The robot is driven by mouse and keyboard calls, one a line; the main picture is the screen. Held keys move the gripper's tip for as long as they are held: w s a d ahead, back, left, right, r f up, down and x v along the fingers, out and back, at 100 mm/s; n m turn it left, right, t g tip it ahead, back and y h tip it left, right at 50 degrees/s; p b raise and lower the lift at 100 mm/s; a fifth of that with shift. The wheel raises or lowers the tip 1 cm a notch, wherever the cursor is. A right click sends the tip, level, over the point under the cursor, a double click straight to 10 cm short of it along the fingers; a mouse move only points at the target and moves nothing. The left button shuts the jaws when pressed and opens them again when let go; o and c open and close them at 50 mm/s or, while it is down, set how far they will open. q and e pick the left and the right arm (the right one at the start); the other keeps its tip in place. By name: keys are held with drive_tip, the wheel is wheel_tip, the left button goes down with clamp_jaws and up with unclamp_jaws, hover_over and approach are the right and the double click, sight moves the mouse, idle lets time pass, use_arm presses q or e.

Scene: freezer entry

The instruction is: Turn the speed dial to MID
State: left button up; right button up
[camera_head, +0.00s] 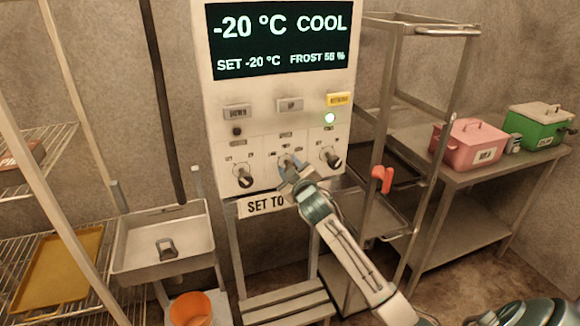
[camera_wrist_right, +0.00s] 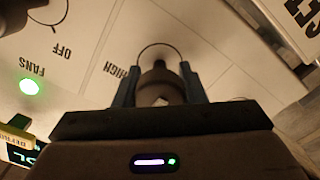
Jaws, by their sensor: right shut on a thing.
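The control panel (camera_head: 270,125) stands upright, with a row of three dials below its screen. My right gripper (camera_head: 290,170) is at the middle dial and hides most of it. In the right wrist view, the gripper's two fingers (camera_wrist_right: 158,85) are shut on the dark dial knob (camera_wrist_right: 158,75), one on each side. The label HIGH (camera_wrist_right: 122,70) shows beside this dial. Where its pointer sits cannot be told. The left dial (camera_head: 243,175) and the right dial (camera_head: 330,157) are free. My left gripper is not in view.
The screen (camera_head: 280,40) reads -20 °C COOL. A green light (camera_head: 329,118) is lit above the right dial. A metal sink (camera_head: 165,240) stands left of the panel. A steel rack (camera_head: 385,110) with a red handle-like thing (camera_head: 382,179) stands close on the right.

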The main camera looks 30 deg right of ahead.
idle(0.3)
drive_tip(key=o, duration=1)
drive_tip(key=shift+s, duration=0.15)
drive_tip(key=shift+s+a+f, duration=0.1)
drive_tip(key=shift+s, duration=0.2)
drive_tip(key=b+v, duration=0.3)
drive_tip(key=v, duration=0.7)
